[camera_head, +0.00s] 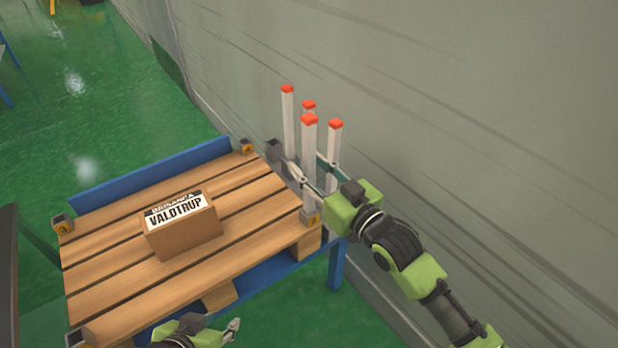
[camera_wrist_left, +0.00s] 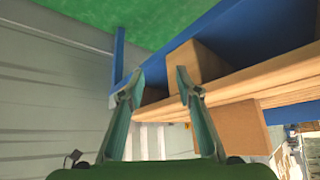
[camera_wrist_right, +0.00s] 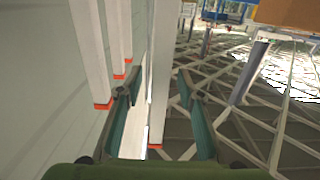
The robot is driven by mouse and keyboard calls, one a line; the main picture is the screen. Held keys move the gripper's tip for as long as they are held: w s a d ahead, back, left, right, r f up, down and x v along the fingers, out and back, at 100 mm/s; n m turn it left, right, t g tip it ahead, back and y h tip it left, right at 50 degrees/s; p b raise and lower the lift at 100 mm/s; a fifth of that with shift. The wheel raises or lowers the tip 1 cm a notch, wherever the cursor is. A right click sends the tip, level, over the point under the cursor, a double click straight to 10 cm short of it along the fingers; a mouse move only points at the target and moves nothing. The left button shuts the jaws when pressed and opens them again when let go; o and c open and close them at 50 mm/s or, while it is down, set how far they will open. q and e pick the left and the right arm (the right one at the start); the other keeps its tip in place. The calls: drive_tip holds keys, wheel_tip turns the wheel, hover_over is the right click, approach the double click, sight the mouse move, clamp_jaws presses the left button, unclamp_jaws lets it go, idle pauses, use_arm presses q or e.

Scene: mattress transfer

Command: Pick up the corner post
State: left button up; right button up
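Several white corner posts with orange-red tops stand upright in a cluster beside the pallet's far right edge, near the wall. The nearest post (camera_head: 309,140) lies between the fingers of my right gripper (camera_head: 305,162). In the right wrist view this post (camera_wrist_right: 161,118) stands between the two spread fingers, with gaps beside it; other posts (camera_wrist_right: 92,55) are left of them. My right gripper is open. My left gripper (camera_head: 233,328) is low at the pallet's front edge. The left wrist view shows its fingers (camera_wrist_left: 161,76) apart and empty.
A wooden pallet (camera_head: 110,262) rests on a blue-framed table (camera_head: 150,172), with dark corner brackets (camera_head: 62,222). A cardboard box (camera_head: 185,238) labelled VALDTRUP sits on it. The grey wall (camera_head: 450,120) is close on the right. Green floor (camera_head: 80,110) is open at the left.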

drive_tip(key=shift+w+a+r, duration=0.1)
clamp_jaws()
